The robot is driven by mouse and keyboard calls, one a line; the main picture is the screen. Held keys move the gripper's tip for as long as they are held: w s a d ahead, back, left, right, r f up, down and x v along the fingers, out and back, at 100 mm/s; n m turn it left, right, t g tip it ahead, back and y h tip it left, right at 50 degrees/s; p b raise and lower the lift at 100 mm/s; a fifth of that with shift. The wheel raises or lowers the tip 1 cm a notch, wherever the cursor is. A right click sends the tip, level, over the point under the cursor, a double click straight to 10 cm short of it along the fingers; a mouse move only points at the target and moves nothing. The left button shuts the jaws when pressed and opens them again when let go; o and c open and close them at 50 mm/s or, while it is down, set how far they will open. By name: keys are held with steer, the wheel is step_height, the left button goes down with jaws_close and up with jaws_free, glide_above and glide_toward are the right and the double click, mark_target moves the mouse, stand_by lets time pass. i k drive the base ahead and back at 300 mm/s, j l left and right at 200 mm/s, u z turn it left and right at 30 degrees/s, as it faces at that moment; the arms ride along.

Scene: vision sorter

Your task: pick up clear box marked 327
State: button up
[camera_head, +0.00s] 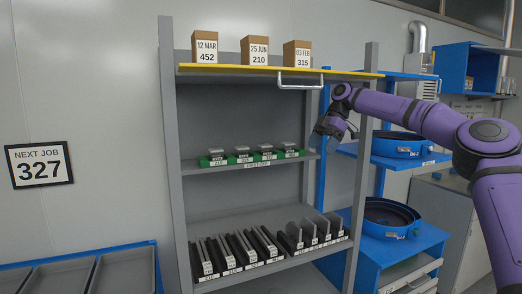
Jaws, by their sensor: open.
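No box in view can be read clearly as 327. Several small dark-and-clear items with pale tops (241,152) stand in green trays (228,162) on the middle shelf. Their front labels are too small to read surely, so I cannot tell which one bears 327. My gripper (328,136) is open and empty. It hangs at the right end of the shelf unit, just right of and slightly above the green trays, apart from them.
Cardboard boxes marked 452 (205,48), 210 (255,51) and 315 (297,54) stand on the yellow-edged top shelf (230,69). Black and grey upright pieces (240,252) fill the lower shelf. A wall sign (39,164) reads 327. Blue feeder bowls (392,217) stand right.

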mark_target(263, 149)
steer(key=i+j, duration=0.2)
steer(key=i, duration=0.2)
steer(key=i+j, duration=0.15)
steer(key=i, duration=0.2)
steer(key=i+j, duration=0.2)
steer(key=i, duration=0.2)
